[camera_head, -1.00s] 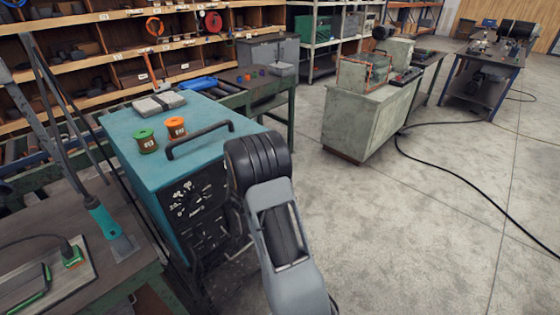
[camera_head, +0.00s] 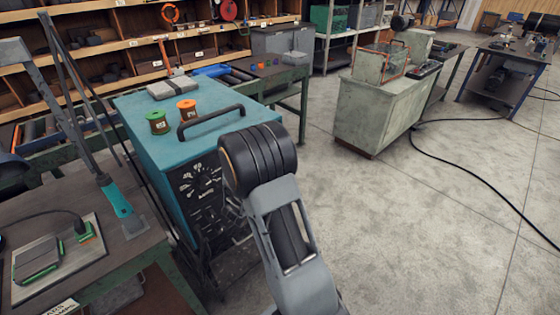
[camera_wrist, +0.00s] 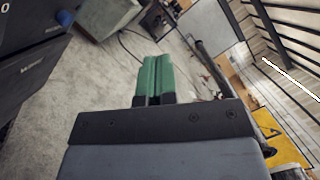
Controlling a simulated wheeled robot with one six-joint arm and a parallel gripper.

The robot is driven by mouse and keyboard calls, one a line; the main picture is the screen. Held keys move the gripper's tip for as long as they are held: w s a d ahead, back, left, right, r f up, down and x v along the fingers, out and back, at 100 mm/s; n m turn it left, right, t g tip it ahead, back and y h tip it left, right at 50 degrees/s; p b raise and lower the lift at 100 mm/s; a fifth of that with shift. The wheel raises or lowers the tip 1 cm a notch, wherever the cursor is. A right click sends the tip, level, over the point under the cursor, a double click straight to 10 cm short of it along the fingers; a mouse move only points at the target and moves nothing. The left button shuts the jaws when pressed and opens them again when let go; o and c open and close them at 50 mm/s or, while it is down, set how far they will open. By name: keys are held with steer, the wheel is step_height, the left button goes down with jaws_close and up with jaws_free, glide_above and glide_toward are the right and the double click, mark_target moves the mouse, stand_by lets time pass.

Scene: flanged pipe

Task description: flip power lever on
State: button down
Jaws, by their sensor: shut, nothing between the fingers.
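A teal power machine (camera_head: 150,130) with a black handle on top stands left of centre in the head view. Its dark front panel (camera_head: 203,190) carries a dial with white marks and smaller controls. I cannot pick out the power lever; my arm covers part of the panel's right side. In the wrist view my gripper (camera_wrist: 157,62) has two green fingers, closed together and empty, pointing over the concrete floor. A dark panel with white lettering (camera_wrist: 35,65) stands to the left, apart from the fingers. My gripper is hidden in the head view.
An orange spool (camera_head: 186,110), a green spool (camera_head: 158,123) and a grey block sit on the machine. A workbench (camera_head: 150,250) stands close at left. Open floor lies to the right, with a black cable (camera_head: 470,170). A dark railing (camera_wrist: 265,35) shows in the wrist view.

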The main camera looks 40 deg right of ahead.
steer(key=shift+v, duration=1.95)
